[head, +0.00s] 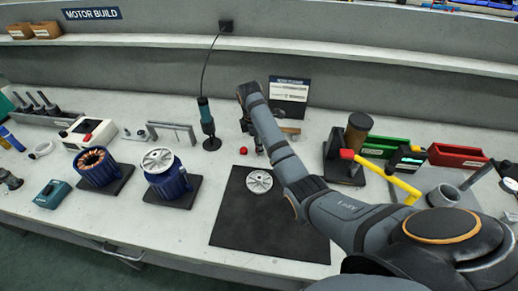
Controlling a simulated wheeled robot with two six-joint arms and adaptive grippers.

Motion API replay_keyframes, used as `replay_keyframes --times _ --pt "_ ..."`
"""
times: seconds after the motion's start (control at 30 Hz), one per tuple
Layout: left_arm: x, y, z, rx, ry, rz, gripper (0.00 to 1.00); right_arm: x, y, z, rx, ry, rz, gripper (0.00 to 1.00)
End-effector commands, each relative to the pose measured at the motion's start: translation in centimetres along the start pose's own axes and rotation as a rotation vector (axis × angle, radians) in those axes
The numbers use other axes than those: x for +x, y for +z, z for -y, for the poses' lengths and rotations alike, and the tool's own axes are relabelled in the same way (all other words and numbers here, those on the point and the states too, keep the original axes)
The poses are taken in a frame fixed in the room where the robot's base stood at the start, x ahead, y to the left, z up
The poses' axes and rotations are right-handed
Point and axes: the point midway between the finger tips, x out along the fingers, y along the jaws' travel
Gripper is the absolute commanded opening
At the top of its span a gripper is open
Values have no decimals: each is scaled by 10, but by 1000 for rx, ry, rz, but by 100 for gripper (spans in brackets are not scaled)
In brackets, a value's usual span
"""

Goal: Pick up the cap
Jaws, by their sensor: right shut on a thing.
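A silver spoked round cap (260,181) lies on the black mat (262,225). A similar silver cap (157,159) sits on top of a blue motor housing (169,183) to the left. My right arm reaches in from the right. My right gripper (258,147) is mostly hidden behind the arm and shows as a small dark shape just behind the mat cap. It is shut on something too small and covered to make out. A visible gap in the picture separates it from the mat cap. My left gripper is out of view.
A second blue housing (97,169) with copper windings stands at left. A small red ball-like thing (243,151) is beside the gripper. An upright screwdriver (207,122) stands behind. Green (385,147) and red (457,156) bins are at right. The mat's front is clear.

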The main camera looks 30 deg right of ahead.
Motion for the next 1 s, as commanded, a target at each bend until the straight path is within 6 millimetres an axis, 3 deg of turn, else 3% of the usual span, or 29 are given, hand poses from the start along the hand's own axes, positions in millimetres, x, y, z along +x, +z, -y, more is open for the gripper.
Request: replay_keyframes --times 0.07,0.1,0.3,0.4,0.53,0.73,1.0 --pt "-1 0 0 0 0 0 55 -17 2 -1 1 5 -1 19" --pt "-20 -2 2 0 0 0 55 -32 2 5 -1 2 -1 19" --pt "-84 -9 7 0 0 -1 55 -76 -4 36 -1 -1 -2 19" --pt "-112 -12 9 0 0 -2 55 -94 -7 50 0 -2 -1 19" --pt "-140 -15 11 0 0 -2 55 -106 -19 84 -2 -3 -3 19" --pt "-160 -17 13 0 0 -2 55 -116 -31 119 -1 -1 -3 19" --pt "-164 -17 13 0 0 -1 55 -119 -34 132 0 1 0 19"
